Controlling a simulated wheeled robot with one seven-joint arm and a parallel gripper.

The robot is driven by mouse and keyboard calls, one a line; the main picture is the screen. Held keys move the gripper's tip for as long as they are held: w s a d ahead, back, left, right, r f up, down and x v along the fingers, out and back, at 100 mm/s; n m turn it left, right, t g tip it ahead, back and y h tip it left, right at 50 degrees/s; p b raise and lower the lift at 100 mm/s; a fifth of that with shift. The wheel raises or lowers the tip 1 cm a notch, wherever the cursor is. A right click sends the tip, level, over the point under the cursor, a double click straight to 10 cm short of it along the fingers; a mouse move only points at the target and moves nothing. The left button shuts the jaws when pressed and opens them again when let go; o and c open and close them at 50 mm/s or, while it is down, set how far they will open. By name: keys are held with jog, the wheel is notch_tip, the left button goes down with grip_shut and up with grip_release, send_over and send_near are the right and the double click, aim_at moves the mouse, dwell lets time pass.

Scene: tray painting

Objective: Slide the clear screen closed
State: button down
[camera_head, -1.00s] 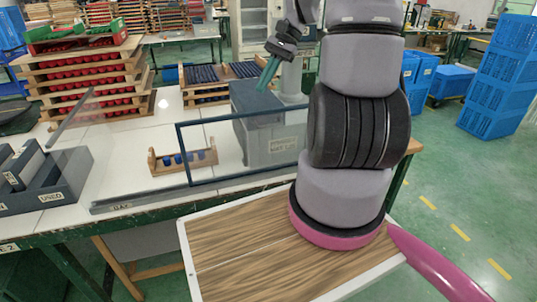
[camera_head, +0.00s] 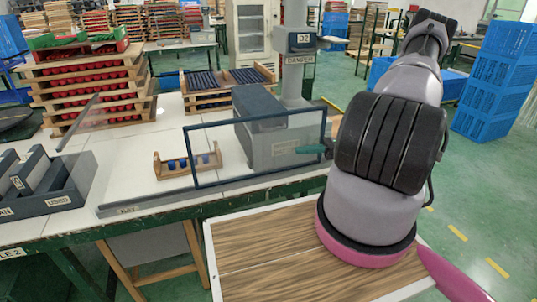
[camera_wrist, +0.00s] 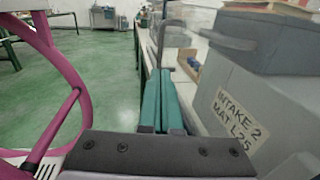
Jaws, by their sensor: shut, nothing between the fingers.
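The clear screen (camera_head: 188,158) is a see-through pane in a dark blue frame. It stands upright on a long grey rail (camera_head: 125,209) along the front of the white table, toward its right part. My gripper (camera_head: 311,149) has teal fingers, closed together and empty, pointing left at the screen's right end in the head view. The fingers overlap the right frame post there; I cannot tell whether they touch it. In the wrist view, my gripper (camera_wrist: 163,105) shows two teal fingers side by side, just left of the grey machine's labelled side.
A grey machine (camera_head: 255,105) stands behind the screen. A small wooden rack (camera_head: 162,172) with blue pieces is also behind it. Left of the screen stand a grey bin (camera_head: 75,195) marked USED, a slanted clear panel (camera_head: 78,122) and stacked red trays (camera_head: 90,75). The rail's left part is clear.

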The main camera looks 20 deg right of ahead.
aim_at(262, 154)
jog(key=a, duration=0.4)
jog(key=w+a, duration=0.1)
jog(key=a, duration=0.4)
jog(key=w+a, duration=0.1)
jog(key=a, duration=0.3)
jog(key=shift+w+a, duration=0.1)
jog(key=shift+a, duration=0.3)
jog(key=shift+a, duration=0.1)
